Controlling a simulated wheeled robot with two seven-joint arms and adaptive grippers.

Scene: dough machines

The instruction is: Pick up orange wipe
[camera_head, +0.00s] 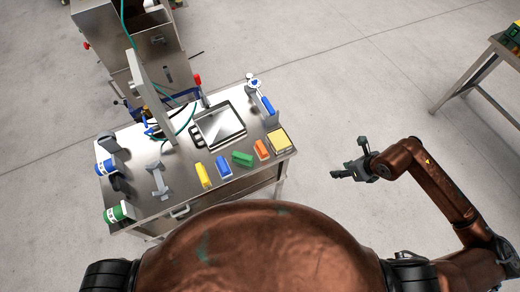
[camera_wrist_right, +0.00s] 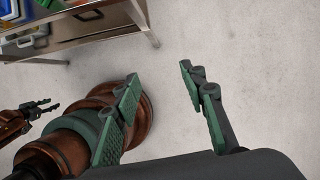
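The orange wipe (camera_head: 262,149) lies near the front right edge of the metal worktable (camera_head: 150,208), between a green wipe (camera_head: 242,159) and a yellow sponge-like block (camera_head: 279,141). My right gripper (camera_head: 350,166) is off the table's right side, over the floor and apart from the wipe. In the right wrist view, its green-padded fingers (camera_wrist_right: 160,78) are spread with nothing between them. My left gripper (camera_wrist_right: 45,108) shows small at the left of the right wrist view, its fingers apart and empty. It is not seen in the head view.
Blue (camera_head: 223,167) and yellow (camera_head: 202,175) wipes lie left of the green one. A metal tray (camera_head: 218,124), spray bottles and a scraper-like tool (camera_head: 159,180) are also on the worktable. Another table (camera_head: 487,62) stands far right. Open floor lies between.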

